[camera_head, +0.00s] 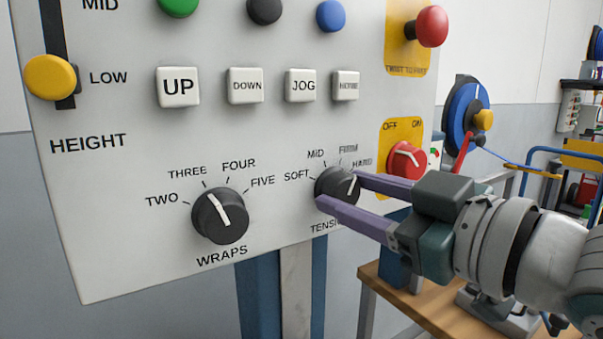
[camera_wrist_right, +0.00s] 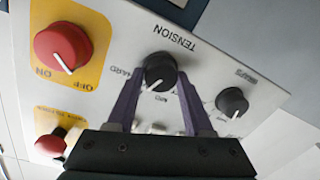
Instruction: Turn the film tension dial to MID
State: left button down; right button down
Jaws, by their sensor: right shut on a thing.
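The black tension dial (camera_head: 331,181) sits low on the right of the grey panel, with SOFT, MID, FIRM and HARD around its top. My right gripper (camera_head: 339,188) has its two purple fingers on either side of the dial and is shut on it. The dial's white pointer leans up and right in the head view, towards the FIRM and HARD side, right of MID. In the right wrist view the dial (camera_wrist_right: 160,68) is between the fingertips (camera_wrist_right: 160,74), seen upside down; a finger partly hides the labels. My left gripper is out of view.
The black wraps dial (camera_head: 220,216) is left of the tension dial. A red OFF/ON switch (camera_head: 406,160) is close on the right, near the upper finger. White buttons, including UP (camera_head: 178,87), sit above. A wooden bench (camera_head: 425,300) stands below right.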

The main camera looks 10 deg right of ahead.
jog(key=n+p, duration=0.2)
jog(key=n, duration=0.2)
jog(key=shift+a+r, duration=0.1)
jog(key=shift+n+h+p, duration=0.5)
jog(key=shift+n+p, duration=0.3)
jog(key=shift+n, duration=1.2)
jog(key=shift+c, duration=1.4)
grip_release()
jog(key=f+b+v, duration=0.1)
jog(key=v, duration=0.8)
jog(key=shift+s+r, duration=0.35)
jog(key=shift+s, duration=0.05)
